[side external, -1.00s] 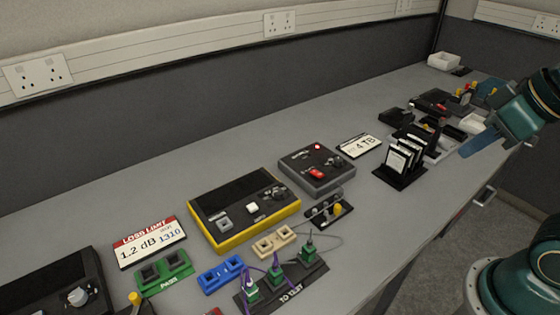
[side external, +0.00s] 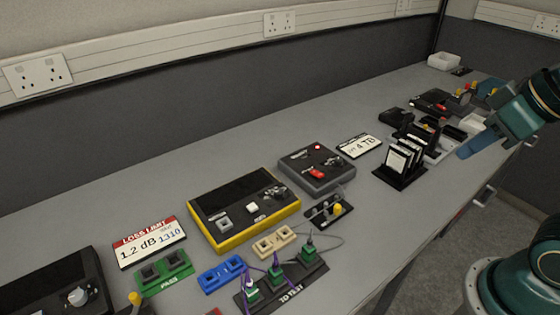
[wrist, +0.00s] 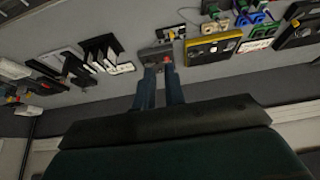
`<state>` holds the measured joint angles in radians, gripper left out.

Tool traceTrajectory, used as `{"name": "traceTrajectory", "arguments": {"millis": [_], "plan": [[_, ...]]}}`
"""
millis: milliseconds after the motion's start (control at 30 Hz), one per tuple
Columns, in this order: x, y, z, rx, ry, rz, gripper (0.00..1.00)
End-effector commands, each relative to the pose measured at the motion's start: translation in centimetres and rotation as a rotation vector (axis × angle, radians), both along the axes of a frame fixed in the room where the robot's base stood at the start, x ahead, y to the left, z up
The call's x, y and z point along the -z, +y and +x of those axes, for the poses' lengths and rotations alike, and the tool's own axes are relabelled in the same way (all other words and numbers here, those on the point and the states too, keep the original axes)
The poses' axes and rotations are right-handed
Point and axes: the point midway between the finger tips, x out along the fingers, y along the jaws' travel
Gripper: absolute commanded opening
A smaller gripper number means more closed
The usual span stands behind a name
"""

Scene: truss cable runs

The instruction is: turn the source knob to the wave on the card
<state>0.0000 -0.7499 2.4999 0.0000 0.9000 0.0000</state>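A black box at the near left edge of the side view carries a pale round knob (side external: 78,296); I take it as the source knob. Its markings and pointer are too small to read, and the box is partly cut off. The card (side external: 150,243) beside it reads "LOSS LIMIT 1.2 dB 1310". The black box (wrist: 298,32) and card (wrist: 258,44) also show at the right of the wrist view. My gripper (side external: 466,150) is far from them, above the right part of the bench. In the wrist view my gripper (wrist: 160,70) has its fingers apart with nothing between them.
A yellow-edged tester (side external: 242,232) and a grey box (side external: 330,182) with a red switch stand mid-bench. Green (side external: 164,275), blue (side external: 221,274) and tan (side external: 274,241) holders and a plug strip (side external: 292,287) lie in front. A card rack (side external: 401,172) stands right. The bench's back strip is clear.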

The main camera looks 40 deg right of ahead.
Motion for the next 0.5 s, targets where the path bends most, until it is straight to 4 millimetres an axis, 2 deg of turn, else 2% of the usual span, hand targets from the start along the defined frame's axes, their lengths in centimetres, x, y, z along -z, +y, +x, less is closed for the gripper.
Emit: {"name": "traceTrajectory", "arguments": {"millis": [33,167,367,500], "plan": [[0.0,0.0,0.1,0.001,0.001,0.0,0.22],[-0.3,-0.1,0.5,0.008,0.007,0.003,0.47],[-1.1,-0.3,2.5,0.043,0.04,0.015,0.47],[-1.8,-0.6,4.8,0.082,0.076,0.028,0.47]]}}
